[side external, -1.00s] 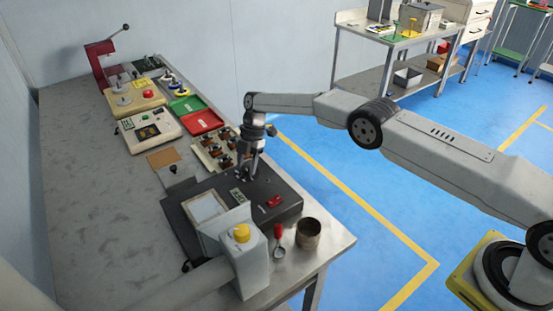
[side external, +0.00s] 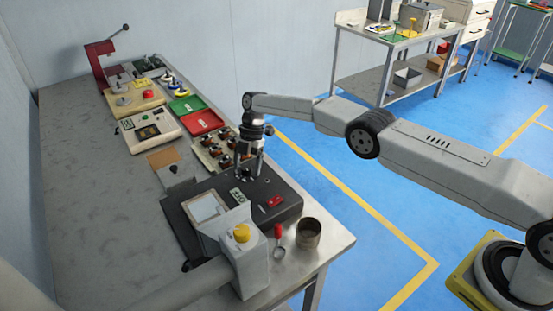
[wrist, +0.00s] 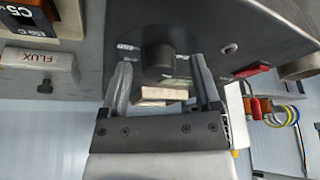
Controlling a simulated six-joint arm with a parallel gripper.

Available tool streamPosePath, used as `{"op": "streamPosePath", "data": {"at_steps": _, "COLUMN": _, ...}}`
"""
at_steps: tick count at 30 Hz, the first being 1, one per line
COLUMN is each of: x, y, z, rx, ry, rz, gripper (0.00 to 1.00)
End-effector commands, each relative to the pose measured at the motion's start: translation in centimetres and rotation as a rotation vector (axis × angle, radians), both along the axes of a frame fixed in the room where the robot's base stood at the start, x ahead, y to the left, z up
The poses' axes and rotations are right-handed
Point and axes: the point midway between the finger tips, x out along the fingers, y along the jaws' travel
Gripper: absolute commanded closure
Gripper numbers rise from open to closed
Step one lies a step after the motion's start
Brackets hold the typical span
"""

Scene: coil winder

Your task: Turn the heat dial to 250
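The heat dial (wrist: 158,55) is a dark round knob on the dark top of a station (side external: 275,182), with pale marks around it. In the wrist view it lies in the gap between the fingertips of my gripper (wrist: 161,72), and the fingers stand apart on either side. I see no clear contact with the knob. In the side view my gripper (side external: 249,166) points down at the station's back part and hides most of the dial. A small pale readout or label (side external: 237,195) is on the station top. I cannot read the dial setting.
A red switch (side external: 274,201) is on the station. A metal cup (side external: 308,233) and a red-handled tool (side external: 278,240) stand at its near right. A white FLUX piece (wrist: 40,66) and a rack of parts (side external: 214,150) are close by.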

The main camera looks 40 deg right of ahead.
Motion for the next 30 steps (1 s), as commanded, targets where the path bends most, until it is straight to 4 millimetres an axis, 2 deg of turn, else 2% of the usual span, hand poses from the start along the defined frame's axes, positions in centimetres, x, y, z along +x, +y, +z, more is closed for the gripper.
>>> {"op": "streamPosePath", "data": {"at_steps": 14, "x": 0.2, "y": -0.1, "z": 0.6, "rx": 0.002, "ry": -0.004, "rz": -0.001, "gripper": 0.19}}
{"op": "streamPosePath", "data": {"at_steps": 30, "x": 1.0, "y": -1.7, "z": 5.0, "rx": 0.001, "ry": -0.002, "rz": 0.0, "gripper": 0.19}}
